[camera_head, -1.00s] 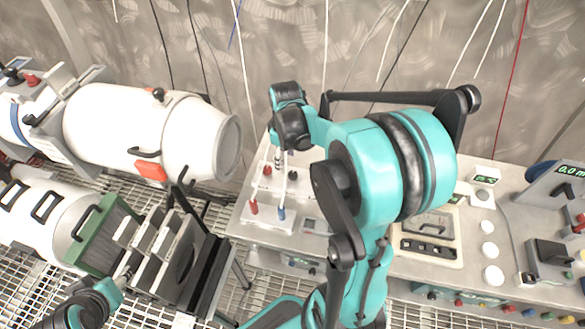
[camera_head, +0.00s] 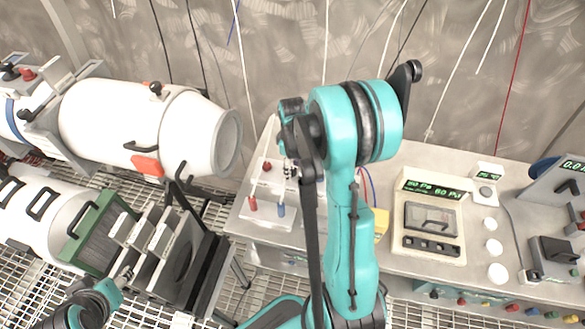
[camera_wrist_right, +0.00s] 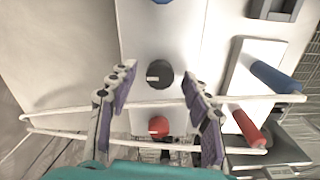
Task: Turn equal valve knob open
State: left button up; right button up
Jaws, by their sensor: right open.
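A black round knob (camera_wrist_right: 159,74) with a small label too small to read stands on a white panel in the right wrist view. A red knob (camera_wrist_right: 159,126) is nearer the wrist and a blue knob (camera_wrist_right: 162,2) is cut by the top edge. I cannot tell by label which one is the equal valve. My right gripper (camera_wrist_right: 158,88) is open and empty, with one finger either side of the black knob, not visibly touching it. In the head view the right gripper (camera_head: 288,168) is over the panel, largely hidden by my arm. My left gripper (camera_head: 124,274) is at lower left, its jaws unclear.
A red handle (camera_head: 252,203) and a blue handle (camera_head: 281,210) stick up at the panel's front. A display unit (camera_head: 432,216) stands on the bench to the right; white cylinders (camera_head: 150,130) lie left.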

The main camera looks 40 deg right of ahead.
grip_shut()
jog(key=shift+m, duration=0.3)
jog(key=m, duration=0.3)
jog(key=shift+m+b, duration=0.3)
jog(key=m, duration=0.4)
jog(key=shift+m, duration=0.3)
jog(key=m, duration=0.4)
jog(key=shift+m+b, duration=0.3)
jog(key=shift+b, duration=0.05)
jog(key=shift+m, duration=2.2)
